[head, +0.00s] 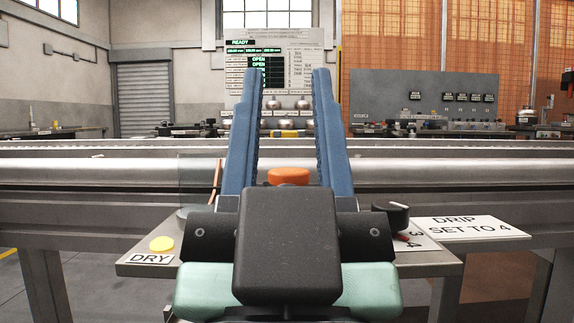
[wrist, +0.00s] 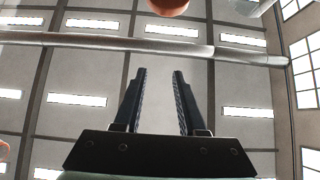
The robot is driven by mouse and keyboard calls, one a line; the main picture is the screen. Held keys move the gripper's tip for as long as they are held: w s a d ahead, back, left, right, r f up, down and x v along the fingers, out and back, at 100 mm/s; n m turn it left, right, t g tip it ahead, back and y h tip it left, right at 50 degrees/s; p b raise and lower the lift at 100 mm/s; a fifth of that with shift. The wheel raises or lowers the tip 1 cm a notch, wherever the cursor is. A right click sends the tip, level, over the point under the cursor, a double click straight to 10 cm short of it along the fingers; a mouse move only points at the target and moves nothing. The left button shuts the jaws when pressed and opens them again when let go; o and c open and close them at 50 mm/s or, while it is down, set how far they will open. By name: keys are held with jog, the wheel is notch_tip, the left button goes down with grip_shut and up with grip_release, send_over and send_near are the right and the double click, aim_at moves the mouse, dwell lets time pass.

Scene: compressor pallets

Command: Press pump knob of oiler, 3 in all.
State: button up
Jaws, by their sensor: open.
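My gripper (head: 288,72) stands in the middle of the head view, its two blue fingers pointing up, wide apart with nothing held. The fingers also show in the wrist view (wrist: 159,72), against the ceiling. An orange cap (head: 289,177), which looks like the oiler's pump knob, shows low between the fingers, behind my gripper's body. The body under it is hidden by my gripper, so I cannot tell its height or whether it is pressed. A rounded orange-red thing (wrist: 168,6) is cut off at the top of the wrist view; I cannot tell if it is the same knob.
A grey bench (head: 140,262) holds a yellow disc (head: 161,243), a DRY label (head: 150,259), a black dial (head: 391,214) and a DRIP SET TO 4 card (head: 462,228). Long metal rails (head: 100,172) cross behind. A READY board (head: 275,60) stands at the back.

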grip_shut()
dwell(1.4)
